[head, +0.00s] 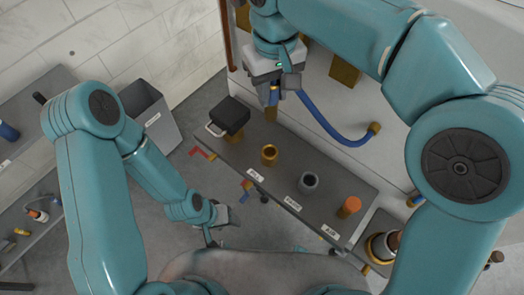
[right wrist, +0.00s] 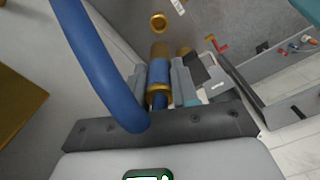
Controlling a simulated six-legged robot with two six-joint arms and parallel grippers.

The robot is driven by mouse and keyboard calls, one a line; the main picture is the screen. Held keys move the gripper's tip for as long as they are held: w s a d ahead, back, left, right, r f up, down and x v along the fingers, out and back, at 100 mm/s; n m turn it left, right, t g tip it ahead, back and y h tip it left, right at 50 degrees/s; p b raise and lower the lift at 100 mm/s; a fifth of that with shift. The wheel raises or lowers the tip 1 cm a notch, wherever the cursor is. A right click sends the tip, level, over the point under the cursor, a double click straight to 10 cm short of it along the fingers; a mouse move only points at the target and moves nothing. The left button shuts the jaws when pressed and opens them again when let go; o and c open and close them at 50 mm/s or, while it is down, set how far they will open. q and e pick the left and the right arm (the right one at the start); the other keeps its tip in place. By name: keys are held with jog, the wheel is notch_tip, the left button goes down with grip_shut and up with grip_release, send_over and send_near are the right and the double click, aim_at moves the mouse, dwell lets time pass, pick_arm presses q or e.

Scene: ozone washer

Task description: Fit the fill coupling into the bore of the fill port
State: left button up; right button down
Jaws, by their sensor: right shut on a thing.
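The fill coupling (head: 271,114) is brass with a blue band, and a blue hose (head: 325,127) runs from it to the wall. My right gripper (head: 274,92) is shut on it, as the right wrist view (right wrist: 158,78) also shows. It is held above the shelf, nose down. A brass port (head: 269,154) with an open bore stands on the shelf, apart from the coupling, below and slightly left of it in the head view. It also shows in the right wrist view (right wrist: 158,22). The labels are too small to read. My left gripper (head: 222,214) hangs low beside the shelf; its jaws are unclear.
A grey port (head: 308,182) and an orange-capped brass port (head: 348,207) stand farther right on the shelf (head: 330,216). A black-topped part (head: 231,115) with a handle is at its left end. A grey bin (head: 152,112) stands beyond, at the left.

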aim_at(272, 115)
jog(key=shift+w+a+f, duration=0.15)
jog(key=shift+w+a, duration=0.05)
jog(key=shift+s+d+f, duration=0.1)
jog(key=shift+d+f, duration=0.05)
jog(key=shift+f, duration=3.05)
jog(key=shift+s+d+f, duration=0.1)
jog(key=shift+f, duration=3.15)
jog(key=shift+d+f, duration=0.15)
jog(key=shift+f, duration=3.05)
jog(key=shift+a+f, duration=0.1)
jog(key=c, duration=0.8)
grip_release()
jog(key=shift+f+b, duration=0.1)
jog(key=shift+b, duration=0.2)
jog(key=shift+c, duration=0.2)
notch_tip(272, 115, up, 12)
jog(key=shift+r, duration=0.25)
